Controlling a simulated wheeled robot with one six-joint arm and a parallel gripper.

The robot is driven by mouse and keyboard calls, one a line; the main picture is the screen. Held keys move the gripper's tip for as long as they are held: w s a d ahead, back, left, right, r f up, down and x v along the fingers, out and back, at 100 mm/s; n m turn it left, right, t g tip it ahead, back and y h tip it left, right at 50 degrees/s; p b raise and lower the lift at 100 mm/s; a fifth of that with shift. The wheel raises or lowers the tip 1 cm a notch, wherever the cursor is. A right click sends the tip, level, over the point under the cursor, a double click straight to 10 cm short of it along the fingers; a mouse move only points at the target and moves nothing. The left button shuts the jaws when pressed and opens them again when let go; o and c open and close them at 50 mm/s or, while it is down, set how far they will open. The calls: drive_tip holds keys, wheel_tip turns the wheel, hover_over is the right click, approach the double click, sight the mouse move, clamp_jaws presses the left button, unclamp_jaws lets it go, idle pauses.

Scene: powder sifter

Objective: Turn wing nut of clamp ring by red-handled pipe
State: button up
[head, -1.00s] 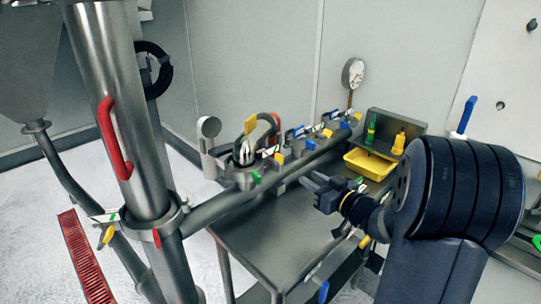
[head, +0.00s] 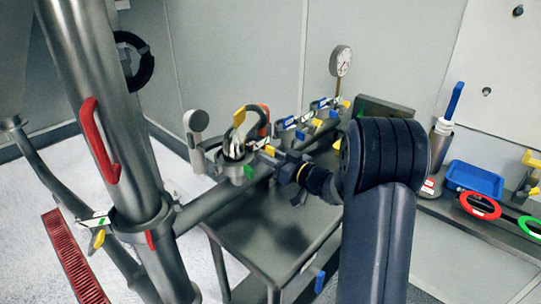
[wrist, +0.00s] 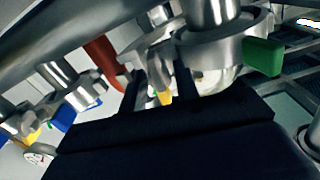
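The thick vertical steel pipe (head: 95,60) with the red handle (head: 98,140) stands at the left in the head view. A clamp ring (head: 135,232) circles its lower part. The ring has a red tab (head: 151,240) and a yellow wing nut (head: 97,240) on its left side. My gripper (head: 272,160) is well to the right of it, beside another fitting with a green tab (head: 249,171). In the wrist view my gripper (wrist: 158,85) has its two dark fingers apart. A small yellow piece (wrist: 163,97) shows in the gap, but contact is unclear.
A steel table (head: 255,235) stands below my arm. A cluster of fittings and a red-orange lever (head: 264,120) is close to my gripper. A pressure gauge (head: 340,60) rises behind. A shelf at right holds a blue tray (head: 474,180) and a red ring (head: 480,206).

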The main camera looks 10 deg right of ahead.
drive_tip(key=shift+w+a, duration=0.1)
drive_tip(key=shift+c, duration=0.2)
clamp_jaws()
